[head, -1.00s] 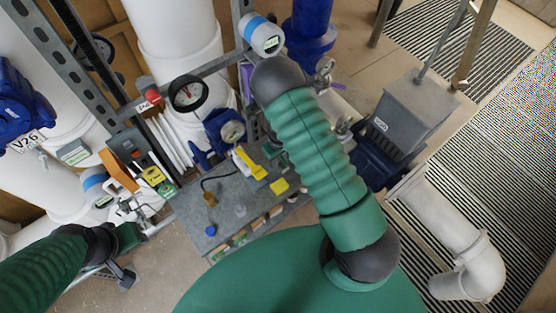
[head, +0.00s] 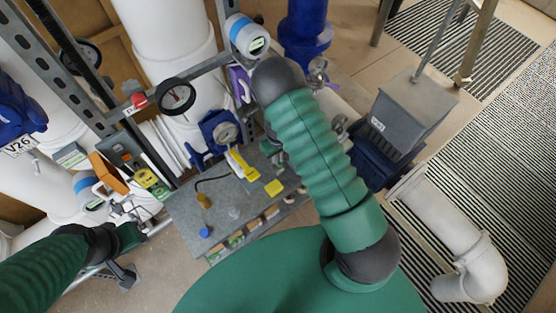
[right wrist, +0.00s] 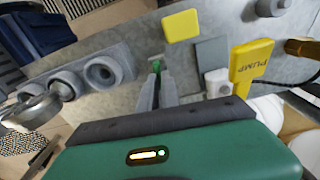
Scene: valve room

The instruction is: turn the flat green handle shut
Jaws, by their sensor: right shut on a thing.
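In the right wrist view a small piece of the green handle (right wrist: 156,66) shows between the tips of my right gripper (right wrist: 156,76), in front of a grey panel. The grey fingers are shut on it, and they hide most of it. In the head view my right gripper (head: 274,150) shows only in part, beside my own green arm, over the right part of the grey bench. The handle cannot be made out there. My left gripper (head: 132,236) is at the lower left, near a rail beside the bench. Its fingers are too unclear to read.
A yellow PUMP tag (right wrist: 252,62) and a yellow plate (right wrist: 181,25) are close to the right gripper. Grey round fittings (right wrist: 102,72) lie to its left.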

